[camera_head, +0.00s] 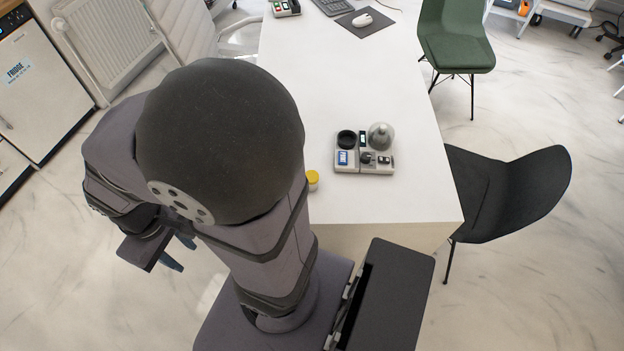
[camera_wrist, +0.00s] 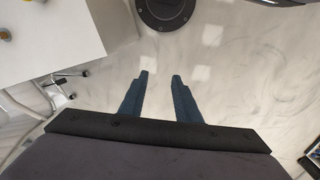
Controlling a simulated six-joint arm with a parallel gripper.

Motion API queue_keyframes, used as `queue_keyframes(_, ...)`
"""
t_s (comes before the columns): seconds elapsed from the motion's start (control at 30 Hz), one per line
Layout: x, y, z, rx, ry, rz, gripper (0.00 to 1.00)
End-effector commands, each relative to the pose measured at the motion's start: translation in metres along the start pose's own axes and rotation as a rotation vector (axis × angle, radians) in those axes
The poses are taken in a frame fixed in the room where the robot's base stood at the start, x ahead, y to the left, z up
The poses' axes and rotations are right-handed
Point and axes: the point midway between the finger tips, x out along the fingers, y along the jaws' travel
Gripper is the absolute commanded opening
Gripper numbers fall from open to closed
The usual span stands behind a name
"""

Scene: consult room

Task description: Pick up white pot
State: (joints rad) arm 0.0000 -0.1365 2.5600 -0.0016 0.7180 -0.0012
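A small white pot (camera_head: 313,185) with a yellow lid stands on the white table (camera_head: 400,202), close to its left edge and partly behind my arm in the head view. In the head view my gripper (camera_head: 176,254) hangs left of the table, well away from the pot, and is partly hidden by my arm.
A grey tray (camera_head: 349,170) with a clear dome, a black cup and small devices sits right of the pot. A mouse on a dark pad (camera_head: 368,24) and a keyboard lie at the table's far end. Dark chair (camera_head: 505,192) stands right; the table's middle is clear.

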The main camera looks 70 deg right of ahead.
Motion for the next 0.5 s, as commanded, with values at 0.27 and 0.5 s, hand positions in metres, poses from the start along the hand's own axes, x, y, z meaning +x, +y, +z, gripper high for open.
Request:
queue_keyframes(0.27, 0.0, 0.0, 0.0, 0.0, 0.0, 0.0, 0.54)
queue_keyframes(0.5, 0.0012, 0.0068, 0.0002, 0.031, 0.0, 0.0, 0.54)
